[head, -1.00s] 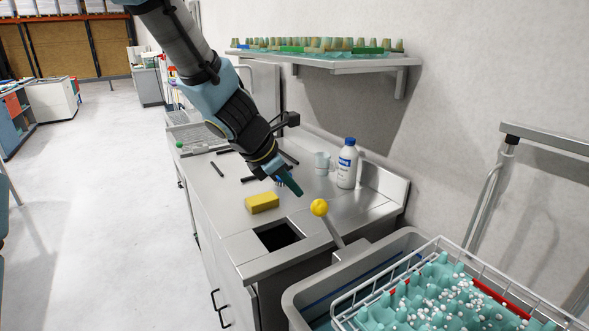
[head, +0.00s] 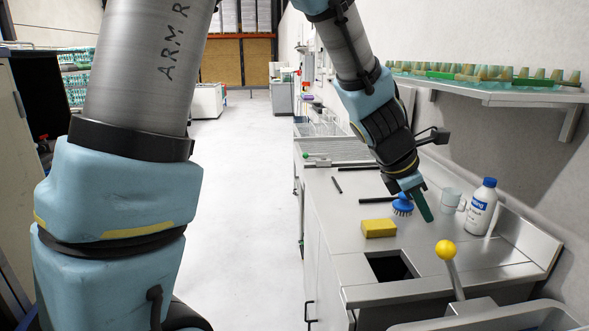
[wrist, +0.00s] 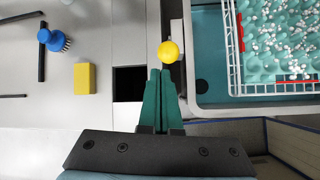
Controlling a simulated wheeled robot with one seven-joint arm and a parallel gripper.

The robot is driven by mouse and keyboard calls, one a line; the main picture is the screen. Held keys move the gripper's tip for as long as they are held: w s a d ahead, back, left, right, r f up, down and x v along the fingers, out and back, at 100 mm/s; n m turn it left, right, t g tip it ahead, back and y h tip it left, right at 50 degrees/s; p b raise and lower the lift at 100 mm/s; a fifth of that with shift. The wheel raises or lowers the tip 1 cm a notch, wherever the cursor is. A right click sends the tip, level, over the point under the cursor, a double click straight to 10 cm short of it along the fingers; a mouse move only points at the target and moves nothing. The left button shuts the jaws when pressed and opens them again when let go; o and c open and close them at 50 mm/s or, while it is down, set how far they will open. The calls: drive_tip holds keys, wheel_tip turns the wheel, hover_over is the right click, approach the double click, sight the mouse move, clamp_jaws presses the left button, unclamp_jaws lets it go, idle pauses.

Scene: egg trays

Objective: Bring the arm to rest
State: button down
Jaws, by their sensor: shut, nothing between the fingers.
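My arm reaches over the steel counter (head: 345,215) from above in the head view. My gripper (head: 428,214) points down with its green fingers together and nothing between them. In the wrist view my gripper (wrist: 161,76) shows its two fingers side by side, shut. The fingertips appear just below a yellow ball knob (wrist: 168,52) in that view. I cannot tell how far above the counter they are.
On the counter are a yellow sponge (head: 379,228), a blue brush (head: 402,204), a white bottle (head: 481,207), a clear jug (head: 451,200) and a square opening (head: 392,266). A yellow-knobbed lever (head: 446,250) stands up at the front. A wall shelf (head: 500,97) hangs behind.

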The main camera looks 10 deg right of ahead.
drive_tip(key=w+a+f+m+t+y+b, duration=0.1)
drive_tip(key=w+a+f+m, duration=0.25)
drive_tip(key=a, duration=0.55)
drive_tip(key=w+a+f+m+y+b, duration=0.1)
drive_tip(key=w+a+f+m+y, duration=0.2)
drive_tip(key=a, duration=0.6)
drive_tip(key=a+f+m+y+b, duration=0.1)
drive_tip(key=a+m, duration=0.4)
drive_tip(key=a, duration=0.6)
drive_tip(key=s+a+f+m+y+b, duration=0.1)
drive_tip(key=a+m, duration=0.4)
drive_tip(key=a, duration=0.7)
drive_tip(key=shift+s+f+y+b, duration=0.25)
drive_tip(key=shift+f+y+b, duration=0.2)
drive_tip(key=shift+f, duration=0.3)
